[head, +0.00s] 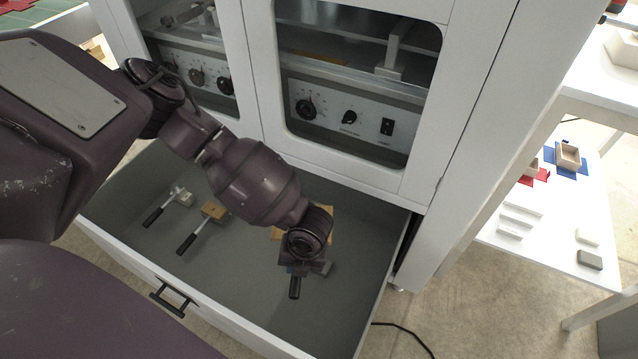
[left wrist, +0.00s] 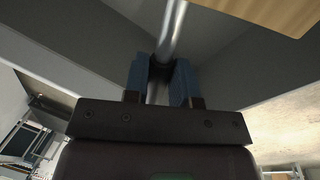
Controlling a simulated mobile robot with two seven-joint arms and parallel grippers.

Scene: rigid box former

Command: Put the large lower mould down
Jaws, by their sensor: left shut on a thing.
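My left gripper (head: 305,268) is over the right part of the open drawer (head: 225,290). It is shut on the metal rod of the large lower mould, whose wooden block (head: 329,225) shows partly behind my wrist. The black handle end (head: 295,287) sticks out below the gripper. In the left wrist view the rod (left wrist: 172,30) runs between the blue fingers (left wrist: 162,85), and the wooden block (left wrist: 268,12) is at the top right. I cannot tell whether the mould touches the drawer floor. My right gripper is out of view.
Two smaller moulds with black handles, one pale (head: 182,197) and one wooden (head: 213,211), lie in the drawer's left part. The white cabinet (head: 420,190) with control panels rises behind. A white table (head: 560,225) with small boxes is at right.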

